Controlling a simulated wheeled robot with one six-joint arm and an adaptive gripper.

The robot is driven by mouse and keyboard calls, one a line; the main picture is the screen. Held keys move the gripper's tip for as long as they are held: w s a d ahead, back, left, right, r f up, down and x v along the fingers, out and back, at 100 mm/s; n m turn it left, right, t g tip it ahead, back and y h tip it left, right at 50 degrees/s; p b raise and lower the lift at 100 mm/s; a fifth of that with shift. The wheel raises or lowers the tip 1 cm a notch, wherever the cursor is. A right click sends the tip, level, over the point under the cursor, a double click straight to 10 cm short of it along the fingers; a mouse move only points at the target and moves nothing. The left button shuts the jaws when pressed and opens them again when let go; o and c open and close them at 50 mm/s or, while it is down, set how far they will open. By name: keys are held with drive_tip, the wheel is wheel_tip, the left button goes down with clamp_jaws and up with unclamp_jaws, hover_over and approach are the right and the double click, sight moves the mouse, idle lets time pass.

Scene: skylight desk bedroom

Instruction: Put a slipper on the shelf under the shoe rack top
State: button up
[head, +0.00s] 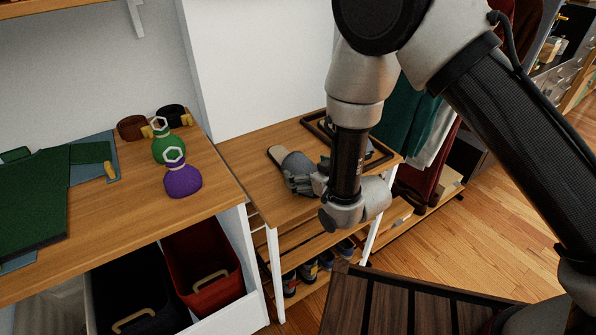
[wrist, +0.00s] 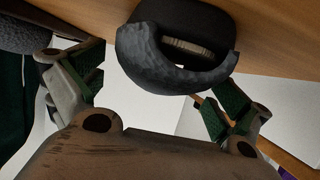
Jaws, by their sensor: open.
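A grey slipper (head: 296,162) with a pale sole lies on the wooden shoe rack top (head: 250,173). In the wrist view its dark rounded upper (wrist: 175,72) shows close up between my fingers. My gripper (head: 308,184) is open at the slipper's near end, partly hiding it in the head view. In the wrist view the gripper's two green-padded fingers (wrist: 158,88) stand apart on either side of the slipper, with no clear grip on it. The slatted shelf under the top (head: 292,240) is partly visible, and its right part is hidden by my arm.
Several shoes (head: 308,270) stand on the low level of the rack. A dark-framed tray (head: 378,152) lies on the top's back right. A desk (head: 135,215) with green and purple bottles stands left, above a red bin (head: 205,262). Clothes (head: 410,115) hang at the right.

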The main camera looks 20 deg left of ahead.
sight(300, 169)
drive_tip(key=x, duration=0.3)
drive_tip(key=shift+a+f, duration=0.15)
drive_tip(key=shift+a, duration=0.05)
drive_tip(key=c, duration=1.2)
